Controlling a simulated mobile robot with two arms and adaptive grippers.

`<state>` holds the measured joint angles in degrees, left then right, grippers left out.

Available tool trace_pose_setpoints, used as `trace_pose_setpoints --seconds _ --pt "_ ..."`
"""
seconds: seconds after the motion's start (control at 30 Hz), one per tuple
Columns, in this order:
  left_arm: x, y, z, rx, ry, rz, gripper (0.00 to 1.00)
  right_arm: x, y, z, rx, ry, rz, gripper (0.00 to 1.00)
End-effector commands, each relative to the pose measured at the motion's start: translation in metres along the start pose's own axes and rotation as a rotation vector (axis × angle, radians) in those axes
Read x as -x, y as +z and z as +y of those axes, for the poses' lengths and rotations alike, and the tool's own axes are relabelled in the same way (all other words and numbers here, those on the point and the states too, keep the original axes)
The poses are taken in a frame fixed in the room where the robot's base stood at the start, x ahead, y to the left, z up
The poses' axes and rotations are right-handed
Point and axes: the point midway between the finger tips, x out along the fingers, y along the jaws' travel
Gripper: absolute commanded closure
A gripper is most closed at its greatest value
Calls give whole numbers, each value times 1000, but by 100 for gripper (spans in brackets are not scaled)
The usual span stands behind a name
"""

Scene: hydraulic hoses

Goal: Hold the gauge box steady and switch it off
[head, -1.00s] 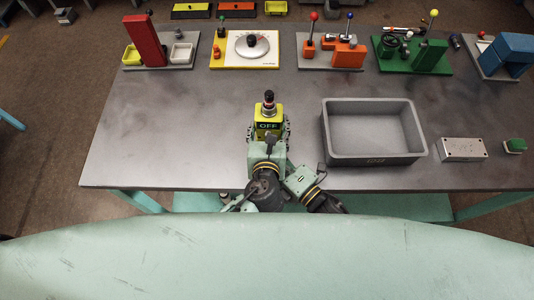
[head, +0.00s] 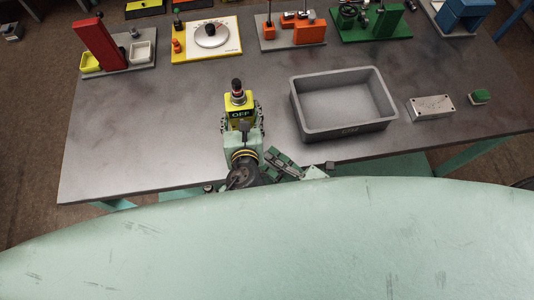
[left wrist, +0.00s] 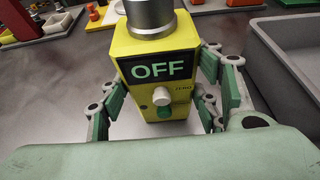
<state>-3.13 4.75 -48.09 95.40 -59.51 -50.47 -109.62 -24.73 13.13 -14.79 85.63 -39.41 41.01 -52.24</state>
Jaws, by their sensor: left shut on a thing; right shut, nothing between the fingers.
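The yellow gauge box (head: 239,101) stands upright on the grey table, with a metal fitting and a dark, red-banded top above it. Its display (left wrist: 159,70) reads OFF in green letters. Below the display are a white button (left wrist: 162,96) and a green button (left wrist: 164,113), seen in the left wrist view. My left gripper (head: 242,127) is shut on the box, with a finger on each side. My right gripper (head: 274,155) is low and to the right of the box, apart from it, shut and empty. My own body hides part of the right arm.
A grey open bin (head: 345,127) stands to the right of the box. A metal block (head: 432,107) and a small green part (head: 479,97) lie farther right. Several fixtures line the back edge, including a white dial board (head: 208,39). The table left of the box is clear.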

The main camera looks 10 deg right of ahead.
Motion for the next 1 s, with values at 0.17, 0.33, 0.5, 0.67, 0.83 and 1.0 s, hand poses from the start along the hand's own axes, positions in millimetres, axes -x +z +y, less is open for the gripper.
trace_pose_setpoints --seconds 0.17,0.33,0.5,0.67,0.83,1.0 --pt "-1 -3 3 -7 8 4 79 0 0 -1 0 0 1 100" --pt "-1 -2 3 -7 7 3 33 0 -1 -1 -1 -1 1 100" --pt "-1 -1 2 -4 4 1 20 0 -1 -1 -1 -1 1 100" --pt "-1 0 1 -3 3 0 20 0 -1 -1 -1 -1 1 100" --pt "1 0 1 -2 2 0 20 0 -1 -1 -1 -1 1 100" --pt "19 -1 1 -2 1 1 20 0 -1 0 -1 -1 1 100"
